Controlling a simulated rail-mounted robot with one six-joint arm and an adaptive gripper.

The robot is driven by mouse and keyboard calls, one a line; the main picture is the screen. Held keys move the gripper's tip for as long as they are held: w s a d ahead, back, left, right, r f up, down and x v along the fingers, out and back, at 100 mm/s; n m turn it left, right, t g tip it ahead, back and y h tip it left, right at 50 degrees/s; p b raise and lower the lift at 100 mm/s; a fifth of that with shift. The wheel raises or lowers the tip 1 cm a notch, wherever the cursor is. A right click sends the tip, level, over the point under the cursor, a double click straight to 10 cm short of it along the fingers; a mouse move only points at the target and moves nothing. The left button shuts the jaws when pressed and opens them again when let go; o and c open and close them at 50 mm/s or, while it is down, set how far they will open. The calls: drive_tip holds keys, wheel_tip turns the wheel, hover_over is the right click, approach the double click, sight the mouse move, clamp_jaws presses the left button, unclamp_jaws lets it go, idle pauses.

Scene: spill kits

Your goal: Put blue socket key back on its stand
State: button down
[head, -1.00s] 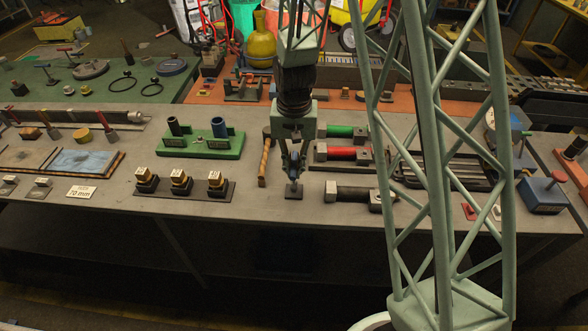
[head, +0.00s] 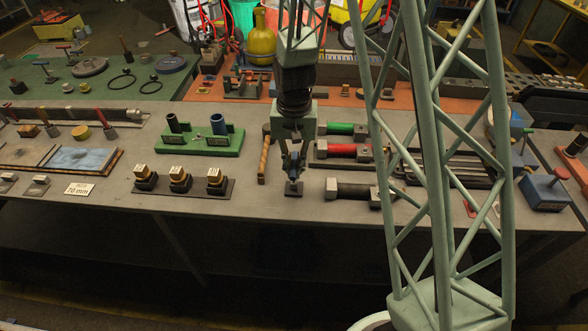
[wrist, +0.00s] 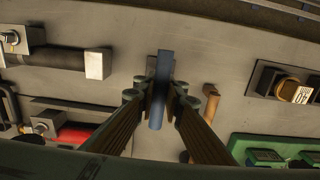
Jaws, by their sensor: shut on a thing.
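The blue socket key (wrist: 158,110) is a slim blue bar in the wrist view, between my fingers. My gripper (wrist: 160,92) is shut on it. In the head view my gripper (head: 293,174) points down, low over the front half of the grey bench, and its fingers mostly hide the key. A small dark block (head: 293,189) sits on the bench directly below the fingertips. I cannot tell whether the key touches it or stands in it. Which piece is the key's stand is not clear.
A wooden-handled hammer (head: 262,163) lies close left of my gripper. A green holder (head: 205,151) with two upright tubes is further left. A dark rack with several brass-topped pieces (head: 180,190) is front left. Red-, green- and black-handled tools (head: 340,150) lie close on the right.

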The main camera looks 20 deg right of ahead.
drive_tip(key=shift+f, duration=0.2)
drive_tip(key=c, duration=2.6)
unclamp_jaws()
drive_tip(key=shift+c, duration=0.2)
drive_tip(key=shift+r, duration=0.1)
drive_tip(key=shift+r, duration=5.9)
drive_tip(key=s+r+n+t+b, duration=0.2)
drive_tip(key=s+r+b, duration=0.1)
drive_tip(key=s+r, duration=1.3)
drive_tip(key=s+r+n+t+b, duration=0.1)
drive_tip(key=s+r, duration=0.2)
drive_tip(key=s, duration=0.6)
drive_tip(key=s+r+n+t+b, duration=0.1)
drive_tip(key=s+r, duration=0.1)
drive_tip(key=s, duration=0.7)
drive_tip(key=shift+s+r+b, duration=0.25)
drive_tip(key=shift+r+b, duration=0.05)
drive_tip(key=shift+r, duration=0.1)
